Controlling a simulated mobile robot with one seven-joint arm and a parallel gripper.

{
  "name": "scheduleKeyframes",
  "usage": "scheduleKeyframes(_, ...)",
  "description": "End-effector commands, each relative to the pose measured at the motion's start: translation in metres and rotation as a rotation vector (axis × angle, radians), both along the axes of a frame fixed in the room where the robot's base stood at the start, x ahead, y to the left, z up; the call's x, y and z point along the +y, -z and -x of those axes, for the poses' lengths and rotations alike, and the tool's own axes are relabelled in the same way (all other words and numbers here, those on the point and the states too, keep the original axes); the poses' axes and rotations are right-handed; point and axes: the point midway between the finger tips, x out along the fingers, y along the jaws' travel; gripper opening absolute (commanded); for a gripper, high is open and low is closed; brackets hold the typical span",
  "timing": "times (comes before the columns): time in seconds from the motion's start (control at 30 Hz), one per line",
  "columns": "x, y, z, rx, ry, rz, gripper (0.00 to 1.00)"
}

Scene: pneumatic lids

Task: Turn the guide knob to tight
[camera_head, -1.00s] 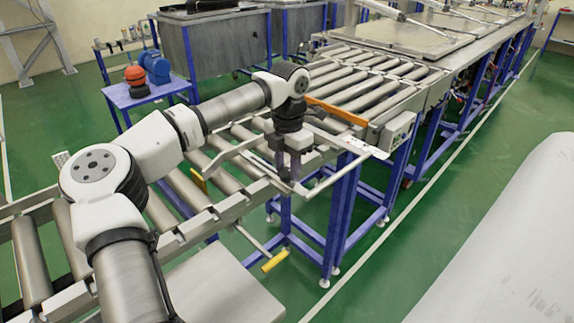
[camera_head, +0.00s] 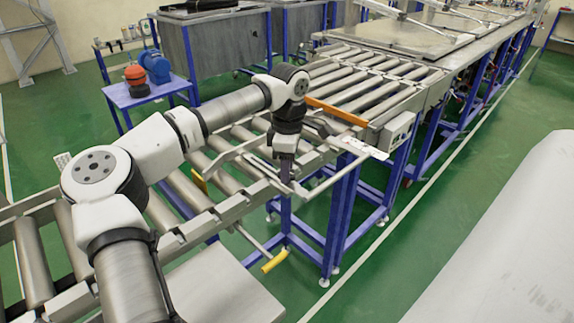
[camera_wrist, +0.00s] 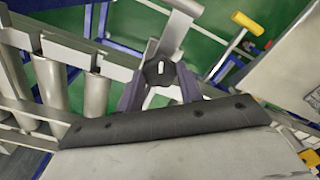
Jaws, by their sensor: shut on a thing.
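The guide knob (camera_wrist: 158,74) is a small dark knob with a pale mark on top, in the wrist view. It sits on the conveyor's metal side frame. My gripper (camera_wrist: 159,91) points down at it, with one purple-grey finger on each side, shut on it. In the head view my gripper (camera_head: 286,176) is at the frame's near edge, and the knob is hidden or too small to make out there. I cannot read tight or loose markings.
A roller conveyor (camera_head: 222,172) runs under my arm, with metal guide rails around my gripper. A yellow-ended lever (camera_head: 274,262) sticks out below the frame; it also shows in the wrist view (camera_wrist: 247,23). An orange bar (camera_head: 336,112) lies beyond.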

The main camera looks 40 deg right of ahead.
Motion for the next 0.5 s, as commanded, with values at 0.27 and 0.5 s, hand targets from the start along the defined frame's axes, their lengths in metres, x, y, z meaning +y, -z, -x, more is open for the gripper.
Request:
scheduleKeyframes(0.27,0.0003,-0.0005,-0.0002,0.004,0.154,0.0,0.14)
scheduleKeyframes(0.5,0.0002,-0.0004,-0.0004,0.005,0.216,0.0,0.14)
